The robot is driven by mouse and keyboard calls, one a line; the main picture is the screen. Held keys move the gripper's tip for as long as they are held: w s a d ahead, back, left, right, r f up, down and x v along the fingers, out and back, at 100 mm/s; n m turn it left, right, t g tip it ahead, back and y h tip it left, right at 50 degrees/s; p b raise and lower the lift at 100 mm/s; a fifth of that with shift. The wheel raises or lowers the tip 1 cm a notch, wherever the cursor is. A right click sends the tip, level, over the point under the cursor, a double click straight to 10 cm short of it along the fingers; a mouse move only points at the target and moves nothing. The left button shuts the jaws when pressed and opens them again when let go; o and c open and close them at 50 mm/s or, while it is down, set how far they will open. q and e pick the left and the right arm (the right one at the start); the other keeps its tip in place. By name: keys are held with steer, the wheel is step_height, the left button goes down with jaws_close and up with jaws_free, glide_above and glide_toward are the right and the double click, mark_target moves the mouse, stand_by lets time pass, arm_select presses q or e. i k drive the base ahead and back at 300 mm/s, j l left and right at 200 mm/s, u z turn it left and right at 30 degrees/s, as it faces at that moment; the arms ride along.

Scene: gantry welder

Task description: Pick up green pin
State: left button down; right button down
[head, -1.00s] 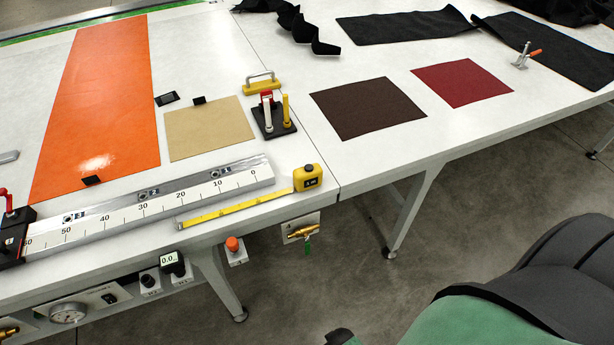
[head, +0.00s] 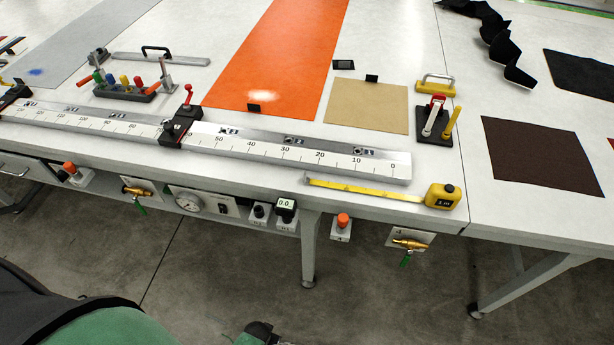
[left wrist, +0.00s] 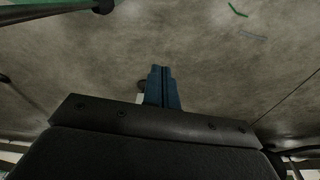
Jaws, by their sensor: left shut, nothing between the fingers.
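In the head view, a dark rack (head: 125,93) at the left of the table holds several coloured upright pins or handles. My right gripper is in no view.
A long ruler bar (head: 300,148) with a red-handled clamp (head: 180,128) runs along the table's front edge. A yellow tape measure (head: 443,196) and a black stand (head: 435,128) with upright handles are to the right. Valves and knobs hang below the edge.

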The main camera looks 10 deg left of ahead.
mark_target(96, 75)
steer(key=i+j+u, duration=0.15)
steer(key=j+u, duration=0.25)
steer(key=i+j+u, duration=0.15)
steer(key=u, duration=0.2)
steer(key=i+j+u, duration=0.2)
steer(key=u, duration=0.2)
steer(key=i+j+u, duration=0.1)
steer(key=u, duration=0.25)
steer(key=i+z, duration=0.1)
steer(key=z, duration=1.55)
steer(key=u, duration=1.65)
